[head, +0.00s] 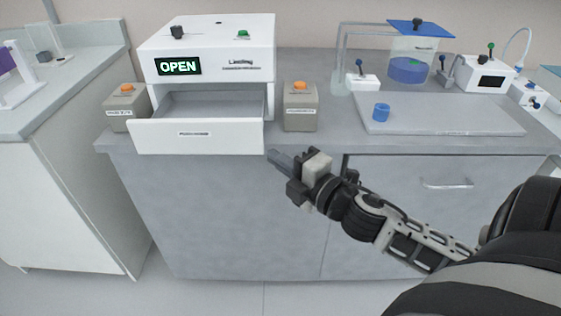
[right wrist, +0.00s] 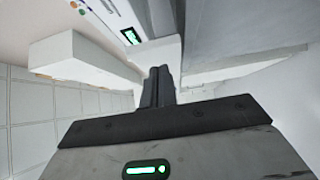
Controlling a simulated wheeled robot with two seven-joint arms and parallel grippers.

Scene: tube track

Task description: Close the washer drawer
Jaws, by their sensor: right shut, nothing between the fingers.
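The white washer (head: 207,50) stands on the grey counter at the left in the head view, with a lit "OPEN" display. Its washer drawer (head: 197,136) is pulled out past the counter's front edge, and its grey tray inside looks empty. My right gripper (head: 274,158) is shut and empty, just right of and slightly below the drawer front's lower right corner. In the right wrist view the shut fingertips (right wrist: 158,75) point toward the white drawer (right wrist: 85,58); I cannot tell whether they touch it. My left gripper is not in view.
Grey boxes with orange buttons flank the washer, one at the left (head: 126,108) and one at the right (head: 300,106). Cabinet doors are below; the floor in front is clear.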

